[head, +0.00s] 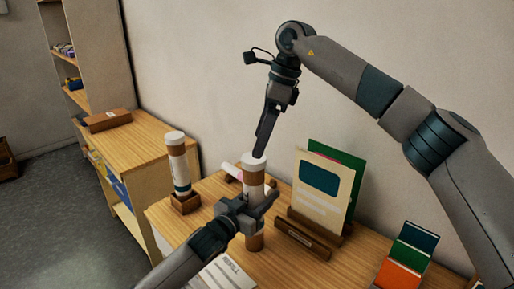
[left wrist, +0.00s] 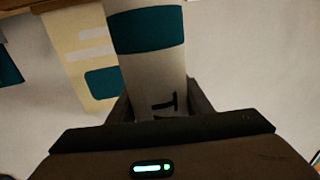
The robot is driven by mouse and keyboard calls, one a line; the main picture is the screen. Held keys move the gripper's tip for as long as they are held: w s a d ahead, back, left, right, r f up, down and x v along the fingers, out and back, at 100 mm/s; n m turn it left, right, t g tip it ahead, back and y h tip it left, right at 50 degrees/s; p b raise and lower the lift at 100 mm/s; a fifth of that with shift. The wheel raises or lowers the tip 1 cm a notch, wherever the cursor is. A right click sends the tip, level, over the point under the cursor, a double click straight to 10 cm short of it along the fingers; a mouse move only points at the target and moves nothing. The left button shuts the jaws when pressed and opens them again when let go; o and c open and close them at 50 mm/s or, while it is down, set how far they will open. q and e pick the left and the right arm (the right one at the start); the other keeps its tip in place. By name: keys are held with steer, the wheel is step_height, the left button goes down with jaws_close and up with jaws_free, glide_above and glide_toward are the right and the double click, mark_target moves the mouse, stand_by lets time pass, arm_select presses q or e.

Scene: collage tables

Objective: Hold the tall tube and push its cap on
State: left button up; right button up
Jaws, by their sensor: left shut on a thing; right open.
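The tall tube (head: 255,242) is upright at the middle of the table, with brown sections and a white cap (head: 252,159) at its top. I cannot tell how far down the cap sits. My left gripper (head: 247,208) is shut around the tube at mid-height. In the left wrist view the tube (left wrist: 150,75) runs up between the fingers, white with a teal band and a dark mark. My right gripper (head: 262,146) is open and points down just above the cap, its tips close to it; contact is unclear. The tube's middle is partly hidden by the left gripper.
A second capped tube (head: 178,162) stands in a wooden block (head: 185,203) to the left. Coloured cards (head: 403,260) stand further right.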

steer(key=v, duration=0.7)
arm_select(q)
steer(key=o, duration=1.6)
arm_select(e)
steer(key=shift+f, duration=0.1)
arm_select(q)
steer(key=shift+s+a, duration=0.1)
steer(key=b+v, duration=0.5)
steer(key=v, duration=1.2)
arm_select(e)
steer(key=shift+f, duration=2.45)
arm_select(q)
steer(key=shift+s, duration=0.1)
arm_select(e)
steer(key=shift+s, duration=0.1)
